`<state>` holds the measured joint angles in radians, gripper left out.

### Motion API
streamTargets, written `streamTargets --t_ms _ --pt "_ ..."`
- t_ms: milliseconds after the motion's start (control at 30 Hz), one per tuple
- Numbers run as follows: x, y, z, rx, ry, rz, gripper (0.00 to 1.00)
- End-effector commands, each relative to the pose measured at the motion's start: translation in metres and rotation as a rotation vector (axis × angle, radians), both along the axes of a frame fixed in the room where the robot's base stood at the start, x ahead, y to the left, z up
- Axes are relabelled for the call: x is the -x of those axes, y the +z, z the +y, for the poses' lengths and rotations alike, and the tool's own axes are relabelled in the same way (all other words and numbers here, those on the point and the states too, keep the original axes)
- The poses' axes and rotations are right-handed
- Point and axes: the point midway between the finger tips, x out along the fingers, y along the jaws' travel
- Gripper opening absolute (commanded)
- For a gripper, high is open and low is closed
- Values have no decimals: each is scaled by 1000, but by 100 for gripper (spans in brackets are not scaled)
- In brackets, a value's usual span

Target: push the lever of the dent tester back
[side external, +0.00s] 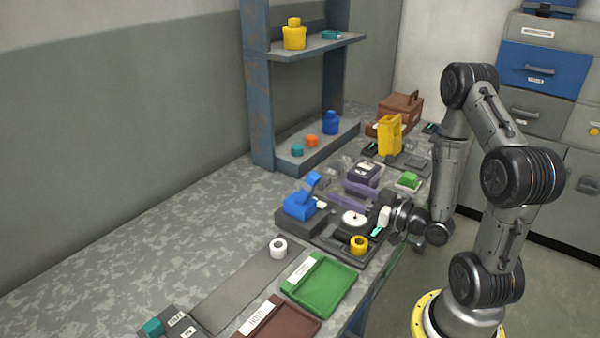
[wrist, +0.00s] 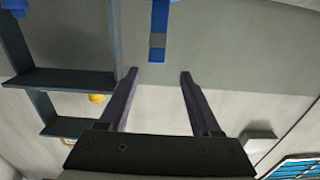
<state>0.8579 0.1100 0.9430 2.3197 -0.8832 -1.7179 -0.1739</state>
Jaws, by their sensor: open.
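The dent tester is likely the device with a blue body (side external: 299,206) on a dark base, with a white dial (side external: 354,219) in front of it. Its blue lever (side external: 312,183) stands up, tilted, from the body. My gripper (side external: 337,190) is open and empty, reaching leftward with two dark purple fingers. Its fingertips are a short way right of the lever, apart from it. In the wrist view my gripper (wrist: 160,70) frames what looks like the blue lever (wrist: 159,18), with a grey band, beyond the fingertips and between their lines. The lever's foot is out of that view.
A green tray (side external: 322,286), a brown tray (side external: 285,323) and a white ring (side external: 278,248) are nearer. The bench left of the tester is clear.

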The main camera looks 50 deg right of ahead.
Motion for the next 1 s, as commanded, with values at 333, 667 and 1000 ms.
streamTargets --t_ms 333,667,1000 --pt "-27 1 -3 5 -6 -2 65" --pt "-88 1 -3 5 -7 -3 65" --pt "-132 1 -4 4 -11 -1 65"
